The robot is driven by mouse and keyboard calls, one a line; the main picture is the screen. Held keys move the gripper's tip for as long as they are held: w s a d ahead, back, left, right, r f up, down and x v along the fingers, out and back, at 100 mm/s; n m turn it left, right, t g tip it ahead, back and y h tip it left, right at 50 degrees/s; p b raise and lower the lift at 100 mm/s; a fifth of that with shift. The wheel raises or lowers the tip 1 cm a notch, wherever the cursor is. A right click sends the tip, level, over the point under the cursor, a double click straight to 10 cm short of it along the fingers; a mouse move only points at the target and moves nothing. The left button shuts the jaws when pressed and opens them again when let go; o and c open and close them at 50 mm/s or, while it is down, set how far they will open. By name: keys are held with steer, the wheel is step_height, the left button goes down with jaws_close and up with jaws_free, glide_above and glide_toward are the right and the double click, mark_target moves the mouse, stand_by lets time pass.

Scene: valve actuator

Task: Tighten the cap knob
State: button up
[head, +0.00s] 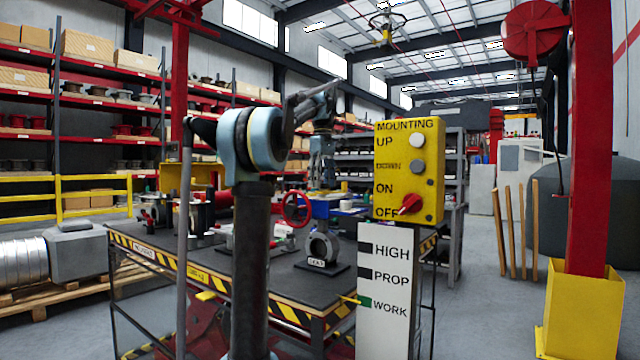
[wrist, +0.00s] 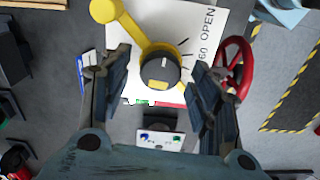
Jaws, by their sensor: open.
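The cap knob (wrist: 160,70) is a round dark cap with a yellow mark, seen from above in the wrist view. It sits at the hub of a yellow lever (wrist: 122,24) over a white plate (wrist: 190,22) with "60 OPEN" printed on it. My gripper (wrist: 158,84) is open, with one dark finger on each side of the knob and a visible gap on both sides. I cannot tell how far above the knob the fingertips are. In the head view my gripper (head: 322,172) points down over the workbench; the knob cannot be made out there.
A red handwheel (wrist: 234,66) stands close to the right finger; it also shows in the head view (head: 296,208). The workbench (head: 215,262) has striped edges. A grey ring-shaped part (head: 321,248) stands near its front. A yellow control box (head: 408,170) stands at the right.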

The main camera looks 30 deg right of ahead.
steer(key=c, duration=1)
steer(key=shift+c, duration=0.4)
steer(key=shift+m, duration=0.3)
steer(key=m, duration=0.3)
steer(key=shift+m, duration=0.3)
steer(key=m, duration=0.8)
steer(key=shift+m, duration=0.4)
steer(key=shift+o, duration=0.2)
steer(key=shift+m, duration=2)
